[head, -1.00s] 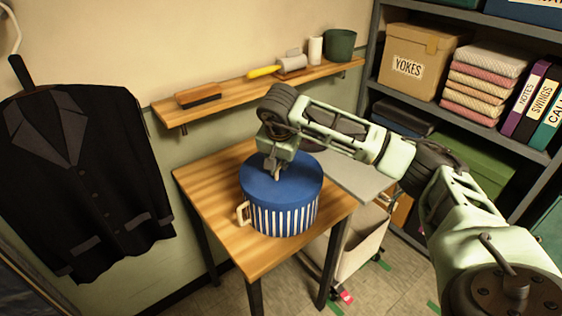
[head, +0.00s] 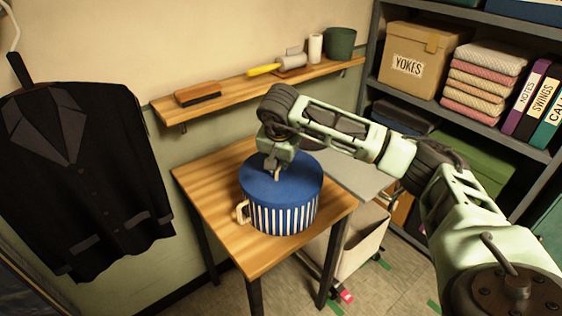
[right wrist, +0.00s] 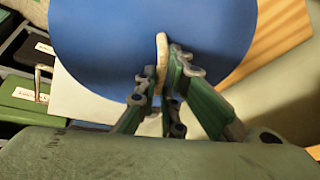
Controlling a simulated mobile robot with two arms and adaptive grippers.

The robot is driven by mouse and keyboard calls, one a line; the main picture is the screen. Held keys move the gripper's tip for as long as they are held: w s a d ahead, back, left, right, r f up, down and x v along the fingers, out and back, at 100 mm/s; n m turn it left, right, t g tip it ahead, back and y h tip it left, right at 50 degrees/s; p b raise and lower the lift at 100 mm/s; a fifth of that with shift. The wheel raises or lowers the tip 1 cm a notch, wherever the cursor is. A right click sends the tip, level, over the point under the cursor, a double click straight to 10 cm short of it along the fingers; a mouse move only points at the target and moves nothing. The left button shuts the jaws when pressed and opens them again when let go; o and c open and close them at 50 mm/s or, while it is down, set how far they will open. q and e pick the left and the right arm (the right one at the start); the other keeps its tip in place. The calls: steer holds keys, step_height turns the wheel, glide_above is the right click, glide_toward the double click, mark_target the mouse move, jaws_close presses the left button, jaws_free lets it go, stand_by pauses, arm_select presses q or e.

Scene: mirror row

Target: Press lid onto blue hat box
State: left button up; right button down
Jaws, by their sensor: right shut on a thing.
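The blue hat box (head: 283,216) has white stripes on its side and a cream handle (head: 242,211) at its left. It stands upright on the small wooden table. The plain blue lid (head: 292,187) sits on top of the box, and I see no clear gap at the front rim. My right gripper (head: 277,174) points down over the lid. In the right wrist view its fingers (right wrist: 163,80) are shut on a pale knob (right wrist: 161,52) at the middle of the blue lid (right wrist: 110,35). My left gripper is not in view.
The wooden table (head: 208,200) has bare top around the box. A wall shelf (head: 220,95) with a brush (head: 197,94) is behind. A dark jacket (head: 90,180) hangs at left. A white cart (head: 358,240) and grey shelving (head: 470,120) stand at right.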

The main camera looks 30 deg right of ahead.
steer(key=shift+f, duration=0.1)
stand_by(0.5)
stand_by(0.3)
steer(key=c, duration=1.8)
jaws_free()
steer(key=shift+o, duration=0.3)
steer(key=o, duration=0.4)
steer(key=shift+r+p, duration=2.55)
steer(key=shift+r, duration=1.5)
